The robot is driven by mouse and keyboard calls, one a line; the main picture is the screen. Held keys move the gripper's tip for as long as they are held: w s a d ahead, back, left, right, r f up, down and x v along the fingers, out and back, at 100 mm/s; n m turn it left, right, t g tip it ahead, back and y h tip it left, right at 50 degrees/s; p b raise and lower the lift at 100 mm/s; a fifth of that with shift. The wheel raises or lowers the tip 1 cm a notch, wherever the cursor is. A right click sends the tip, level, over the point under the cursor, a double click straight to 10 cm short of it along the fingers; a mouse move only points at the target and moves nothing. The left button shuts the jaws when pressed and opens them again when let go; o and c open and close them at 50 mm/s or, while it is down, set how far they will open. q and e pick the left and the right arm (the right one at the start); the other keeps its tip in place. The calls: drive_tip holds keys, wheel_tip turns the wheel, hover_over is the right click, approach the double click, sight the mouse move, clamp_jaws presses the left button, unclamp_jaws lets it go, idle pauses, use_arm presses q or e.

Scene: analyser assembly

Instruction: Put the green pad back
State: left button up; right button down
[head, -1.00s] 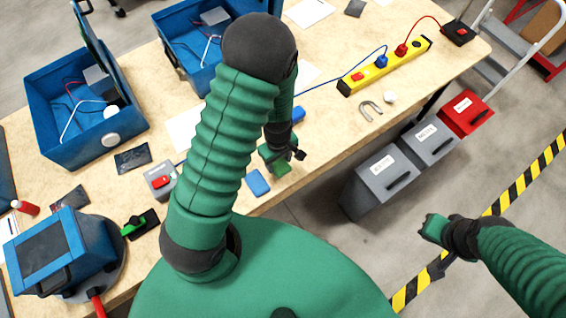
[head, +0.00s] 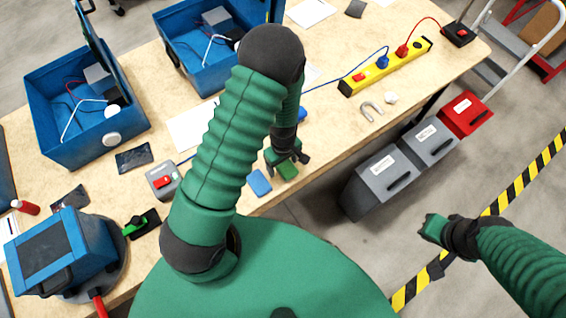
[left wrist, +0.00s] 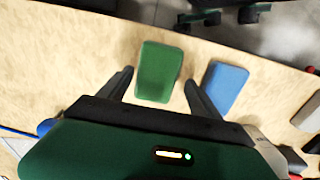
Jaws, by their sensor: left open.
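The green pad (head: 288,171) lies flat on the wooden table near its front edge. In the left wrist view the green pad (left wrist: 159,71) shows between and slightly beyond the fingers. My left gripper (head: 287,160) is open over the pad's near-arm end; its fingers (left wrist: 159,80) are apart on either side, with visible gaps to the pad. A blue pad (head: 259,182) lies just beside it, and in the wrist view the blue pad (left wrist: 225,86) is right of the right finger. My right gripper (head: 434,229) hangs over the floor, away from the table; its jaws are unclear.
Blue open cases (head: 85,125) stand at the back left. A yellow power strip (head: 385,68), a grey magnet (head: 371,111) and a white piece (head: 391,98) lie to the right. Grey bins (head: 383,182) and a red bin (head: 466,113) stand beyond the table's front edge.

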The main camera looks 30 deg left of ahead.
use_arm(q)
drive_tip(key=shift+d+r, duration=0.35)
drive_tip(key=shift+d, duration=0.1)
wheel_tip(320, 180, up, 12)
drive_tip(key=p, duration=0.1)
wheel_tip(320, 180, up, 9)
drive_tip(key=m+t, duration=0.3)
drive_tip(key=m, duration=1.1)
hover_over(284, 167)
drive_tip(key=s+d, duration=0.4)
drive_tip(key=shift+w, duration=0.15)
drive_tip(key=shift+s+d+r, duration=0.1)
drive_tip(key=shift+s+d, duration=0.05)
drive_tip(key=shift+s, duration=0.1)
drive_tip(key=shift+w, duration=0.1)
